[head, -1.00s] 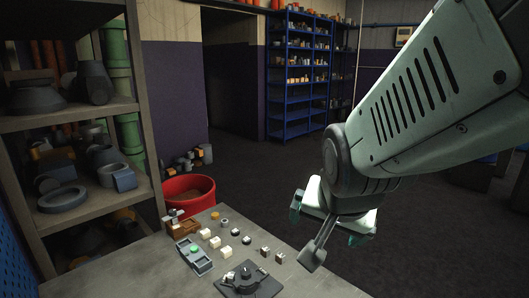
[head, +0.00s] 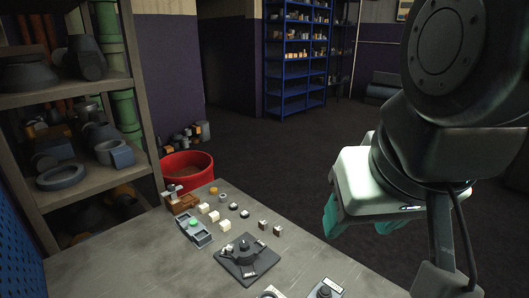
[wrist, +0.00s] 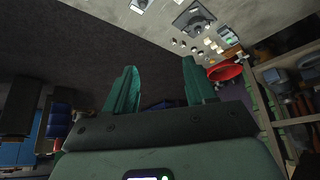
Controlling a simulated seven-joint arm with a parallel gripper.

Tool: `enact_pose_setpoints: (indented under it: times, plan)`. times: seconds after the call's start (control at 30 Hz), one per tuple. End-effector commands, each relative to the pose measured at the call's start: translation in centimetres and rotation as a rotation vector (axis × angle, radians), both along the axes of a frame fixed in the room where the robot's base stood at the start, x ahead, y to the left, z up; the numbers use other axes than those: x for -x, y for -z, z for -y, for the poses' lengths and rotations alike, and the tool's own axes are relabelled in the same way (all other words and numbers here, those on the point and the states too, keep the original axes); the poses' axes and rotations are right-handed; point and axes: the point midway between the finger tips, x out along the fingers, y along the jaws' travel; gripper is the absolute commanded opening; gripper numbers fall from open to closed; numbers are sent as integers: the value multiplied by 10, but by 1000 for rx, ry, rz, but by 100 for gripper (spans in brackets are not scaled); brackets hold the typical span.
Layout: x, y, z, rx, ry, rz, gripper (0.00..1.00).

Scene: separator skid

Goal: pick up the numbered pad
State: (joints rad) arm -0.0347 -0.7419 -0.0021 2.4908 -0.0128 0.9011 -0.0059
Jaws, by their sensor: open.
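No number shows clearly on any piece, so I cannot tell which is the numbered pad. On the grey table (head: 130,265) lie several small white blocks (head: 214,216), a grey tray with a green button (head: 194,231) and a dark square plate with a round fixture (head: 248,258). Two pale-based pieces (head: 325,288) are cut off at the picture's lower edge. My gripper (head: 335,212) hangs above and right of the table in the head view. In the wrist view its two teal fingers (wrist: 160,66) are apart, with nothing between them.
A red tub (head: 188,170) stands beyond the table's far end. A shelf rack (head: 75,110) with pipe parts rises at the left. A blue shelf unit (head: 297,60) stands far back. The table's near left part is bare.

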Motion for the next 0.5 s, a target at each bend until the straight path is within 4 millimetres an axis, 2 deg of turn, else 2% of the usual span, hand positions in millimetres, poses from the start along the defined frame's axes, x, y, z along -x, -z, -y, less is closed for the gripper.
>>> enact_pose_setpoints:
  times: [0.07, 0.17, 0.37, 0.5]
  plan:
    - [-9, -2, -1, 14, -13, -9, 55]
    - [-34, -7, -3, 53, -56, -26, 55]
    - [-118, -4, -10, 132, -189, -73, 55]
    - [-181, 16, -15, 163, -292, -103, 55]
